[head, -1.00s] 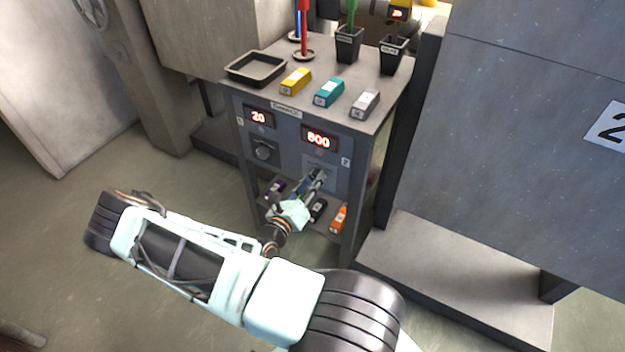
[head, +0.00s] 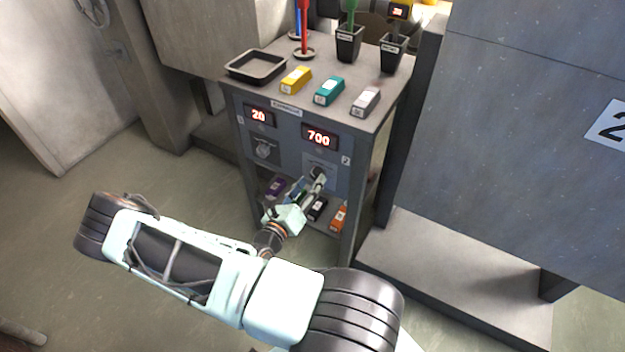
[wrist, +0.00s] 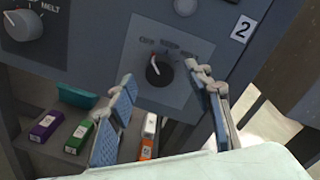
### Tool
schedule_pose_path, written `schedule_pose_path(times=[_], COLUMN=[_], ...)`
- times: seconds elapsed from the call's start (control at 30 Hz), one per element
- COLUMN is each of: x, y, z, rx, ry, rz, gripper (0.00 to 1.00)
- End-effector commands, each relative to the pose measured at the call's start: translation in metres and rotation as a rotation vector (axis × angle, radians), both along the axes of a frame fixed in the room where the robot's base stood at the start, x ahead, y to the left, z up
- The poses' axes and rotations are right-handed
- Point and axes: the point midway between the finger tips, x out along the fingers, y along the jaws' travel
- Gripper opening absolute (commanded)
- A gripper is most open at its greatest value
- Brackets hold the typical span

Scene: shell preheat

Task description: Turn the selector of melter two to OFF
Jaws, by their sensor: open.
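Melter two's selector (wrist: 159,70) is a round dark knob on a grey plate marked 2, below three labels that seem to read OFF, KEEP and MELT. A light-and-red mark on the knob points up towards the left label, OFF; its exact angle is hard to tell. In the head view the selector (head: 317,173) is partly hidden by my gripper. My gripper (wrist: 158,74) is open, its fingers apart on either side of the knob in the picture; I see no contact. It also shows in front of the panel in the head view (head: 311,184). Melter two's display (head: 319,137) reads 700.
Melter one's selector (head: 264,149) and display (head: 258,116), reading 20, are at the left. A lower shelf holds purple (wrist: 45,126), green-and-white (wrist: 78,136) and orange (wrist: 147,149) blocks. A tray (head: 256,67) and coloured blocks stand on top.

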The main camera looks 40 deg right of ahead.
Motion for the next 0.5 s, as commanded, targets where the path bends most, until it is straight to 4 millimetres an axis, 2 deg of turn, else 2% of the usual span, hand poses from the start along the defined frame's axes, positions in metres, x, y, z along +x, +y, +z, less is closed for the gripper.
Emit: schedule_pose_path(times=[0.1,0.3,0.5], x=[-0.010,-0.028,-0.039], y=[0.025,0.062,0.084], z=[0.001,0.003,0.004], rx=[0.003,0.002,0.002], ry=[0.001,0.002,0.001], rz=[0.004,0.003,0.001], gripper=[0.46,0.46,0.46])
